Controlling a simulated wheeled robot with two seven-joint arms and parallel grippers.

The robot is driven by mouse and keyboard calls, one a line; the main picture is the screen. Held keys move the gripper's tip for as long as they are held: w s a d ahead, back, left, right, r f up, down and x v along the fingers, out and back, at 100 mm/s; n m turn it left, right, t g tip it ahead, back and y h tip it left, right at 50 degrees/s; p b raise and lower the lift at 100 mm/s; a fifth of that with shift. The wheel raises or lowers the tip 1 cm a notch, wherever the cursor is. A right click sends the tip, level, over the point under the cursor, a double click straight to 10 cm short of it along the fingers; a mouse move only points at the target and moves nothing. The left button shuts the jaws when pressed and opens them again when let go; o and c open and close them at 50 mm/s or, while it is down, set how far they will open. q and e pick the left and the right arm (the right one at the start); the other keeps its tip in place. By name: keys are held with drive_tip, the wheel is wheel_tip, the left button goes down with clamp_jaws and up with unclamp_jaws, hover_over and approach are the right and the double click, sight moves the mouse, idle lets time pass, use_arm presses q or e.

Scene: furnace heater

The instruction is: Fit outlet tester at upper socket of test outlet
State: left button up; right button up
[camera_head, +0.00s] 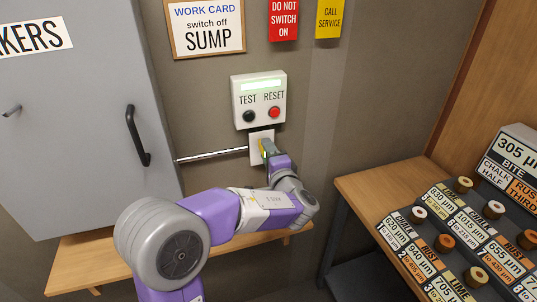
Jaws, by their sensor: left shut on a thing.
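The test outlet (255,137) is a pale plate on the wall, just below the box with the TEST and RESET buttons. A metal conduit (212,154) runs to it from the left. My left gripper (267,148) is right in front of the plate, shut on the small yellowish outlet tester (263,150). The tester is at the plate, but the gripper hides much of both. I cannot tell whether it is seated or which socket it faces. My right gripper is not in view.
The white box (258,98) has a black TEST button and a red RESET button. A grey breaker cabinet (85,110) with a dark handle stands at left. A wooden shelf (85,262) runs below. At right, a table (362,184) bears labelled blocks with several spools.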

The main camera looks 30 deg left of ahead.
use_arm(q)
drive_tip(key=o, duration=1.3)
drive_tip(key=shift+c, duration=0.2)
drive_tip(key=v, duration=0.7)
drive_tip(key=shift+s+d, duration=0.2)
drive_tip(key=shift+d, duration=0.05)
